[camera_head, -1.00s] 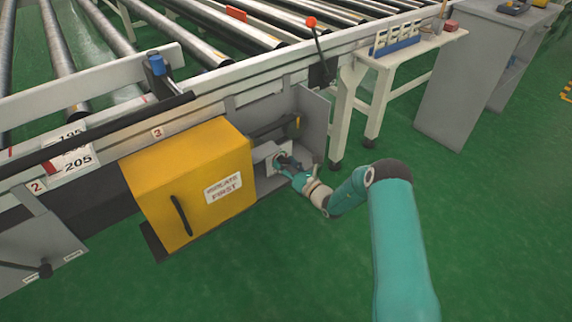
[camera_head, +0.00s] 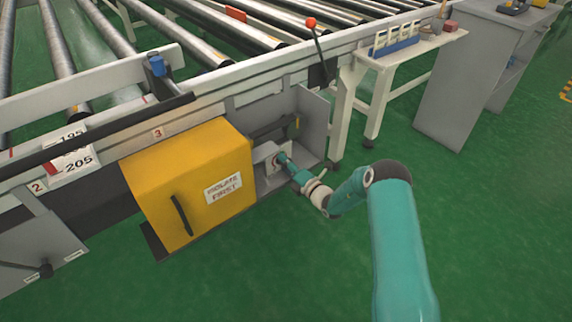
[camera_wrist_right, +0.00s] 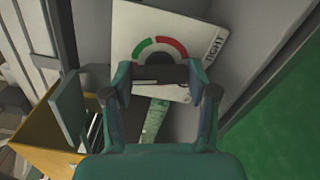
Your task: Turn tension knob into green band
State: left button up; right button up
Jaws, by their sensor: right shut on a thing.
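The tension knob (camera_wrist_right: 160,76) is a dark bar-like grip in front of a white dial plate (camera_wrist_right: 190,22) in the right wrist view. The plate carries a coloured arc, with a green band (camera_wrist_right: 147,47) on the left and red on the right; its lower part is hidden. My right gripper (camera_wrist_right: 160,80) has one finger at each end of the knob and is shut on it. In the head view my right gripper (camera_head: 283,161) reaches into the open recess beside the yellow box. I cannot tell where the knob points. My left gripper is not in view.
A yellow cover (camera_head: 190,190) marked "ISOLATE FIRST" stands left of the recess, and a grey side panel (camera_head: 314,125) stands on its right. A red-topped lever (camera_head: 316,45) rises above, by the roller conveyor. A white bench (camera_head: 425,45) is farther right. Green floor in front is clear.

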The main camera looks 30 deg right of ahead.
jog(key=m, duration=0.4)
jog(key=shift+d+f+m, duration=0.1)
jog(key=shift+d+m, duration=0.2)
jog(key=shift+m, duration=0.1)
jog(key=m, duration=0.4)
jog(key=shift+f, duration=0.1)
jog(key=shift+s+m, duration=0.1)
jog(key=shift+m, duration=0.2)
jog(key=o, duration=1)
jog(key=shift+f, duration=0.1)
jog(key=shift+o, duration=0.8)
jog(key=shift+a, duration=0.15)
jog(key=s, duration=1.1)
jog(key=shift+s+d, duration=0.4)
jog(key=shift+d, duration=0.05)
